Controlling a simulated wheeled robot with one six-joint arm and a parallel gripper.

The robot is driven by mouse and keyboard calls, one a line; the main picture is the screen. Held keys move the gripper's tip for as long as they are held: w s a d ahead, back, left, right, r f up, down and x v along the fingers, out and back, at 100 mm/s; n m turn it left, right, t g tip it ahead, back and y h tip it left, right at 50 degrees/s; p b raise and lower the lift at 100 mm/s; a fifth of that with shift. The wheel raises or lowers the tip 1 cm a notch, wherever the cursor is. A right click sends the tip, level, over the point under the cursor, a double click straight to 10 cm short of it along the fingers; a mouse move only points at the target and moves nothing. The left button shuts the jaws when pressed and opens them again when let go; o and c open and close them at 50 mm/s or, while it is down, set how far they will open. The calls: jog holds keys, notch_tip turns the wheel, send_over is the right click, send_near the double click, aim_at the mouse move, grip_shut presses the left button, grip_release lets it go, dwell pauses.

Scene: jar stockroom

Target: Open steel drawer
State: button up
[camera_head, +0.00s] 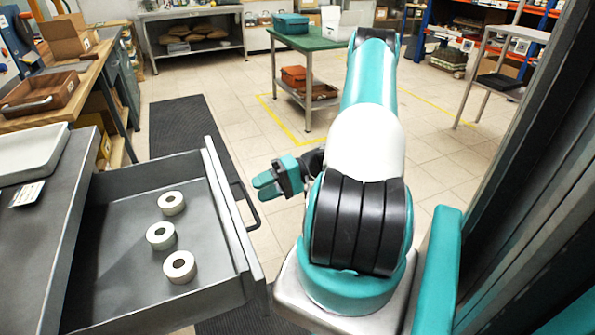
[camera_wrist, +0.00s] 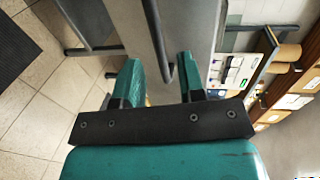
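The steel drawer (camera_head: 115,238) is pulled out of the grey steel bench at the left in the head view. Three pale rolls (camera_head: 162,236) lie on its floor. Its dark bar handle (camera_head: 252,209) is on the front panel, facing my arm. My gripper (camera_head: 261,186) is beside the handle, at the far end of it in the picture. In the wrist view, the gripper (camera_wrist: 158,75) is open, with a wide gap between its teal fingers. The handle (camera_wrist: 157,42) shows in line with that gap; I cannot tell whether it touches a finger.
A white tray (camera_head: 30,152) sits on the bench top. A wooden crate (camera_head: 42,94) stands on a table at the back left. A green table (camera_head: 306,41) is farther back. Dark upright panels (camera_head: 535,140) stand close at the right.

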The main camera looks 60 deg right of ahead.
jog(key=v, duration=1.3)
jog(key=shift+f, duration=0.1)
jog(key=w+a+r+n+g+p, duration=0.4)
jog(key=w+a+r+g, duration=0.2)
jog(key=w+a+r, duration=0.4)
jog(key=w+a+r+n+g+h+p, duration=0.35)
jog(key=a+r, duration=0.65)
jog(key=a, duration=0.4)
jog(key=s+a+r+n+h+p, duration=0.2)
jog(key=s+a+r+n, duration=0.1)
jog(key=s+a+r, duration=0.2)
jog(key=s+a+r+n+h+p, duration=0.2)
jog(key=s+a+r+n, duration=0.2)
jog(key=s+a, duration=0.6)
jog(key=a+r, duration=0.1)
jog(key=a, duration=0.2)
jog(key=shift+a+r, duration=0.2)
jog(key=shift+r, duration=0.15)
